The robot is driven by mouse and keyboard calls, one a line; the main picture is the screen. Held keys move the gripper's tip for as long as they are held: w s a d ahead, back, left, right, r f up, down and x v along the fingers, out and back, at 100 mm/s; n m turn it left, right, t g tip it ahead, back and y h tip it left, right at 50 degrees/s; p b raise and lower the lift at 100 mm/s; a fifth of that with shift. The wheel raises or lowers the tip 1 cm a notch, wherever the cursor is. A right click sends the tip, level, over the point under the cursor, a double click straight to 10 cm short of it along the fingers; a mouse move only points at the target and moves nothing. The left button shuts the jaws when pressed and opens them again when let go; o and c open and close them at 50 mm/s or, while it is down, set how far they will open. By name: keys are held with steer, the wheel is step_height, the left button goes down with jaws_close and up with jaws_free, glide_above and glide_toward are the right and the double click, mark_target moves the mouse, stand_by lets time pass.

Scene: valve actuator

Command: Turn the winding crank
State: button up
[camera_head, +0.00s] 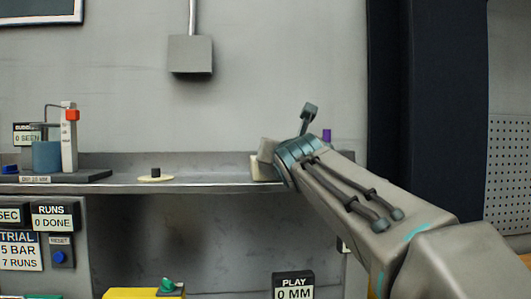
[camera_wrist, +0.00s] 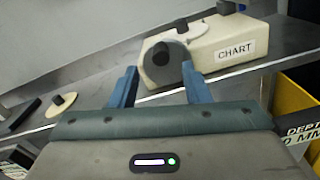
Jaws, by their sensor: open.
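A cream box (camera_wrist: 235,45) labelled CHART stands on the grey shelf. On its near left end is a grey disc (camera_wrist: 180,52) with a dark knob (camera_wrist: 160,54), which looks like the winding crank. My gripper (camera_wrist: 159,68) is open, with its blue fingers on either side of the knob in the picture. Nothing is between the fingers, and I cannot tell how far the knob is beyond the tips. In the head view my arm hides most of the box (camera_head: 258,168), and the crank and fingers cannot be made out.
A cream disc with a dark peg (camera_head: 155,179) lies on the shelf (camera_head: 215,185) to the left. Farther left is a stand with a blue cylinder (camera_head: 47,156). The shelf between disc and CHART box is clear.

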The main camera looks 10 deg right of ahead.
steer(key=w, duration=0.6)
jaws_close()
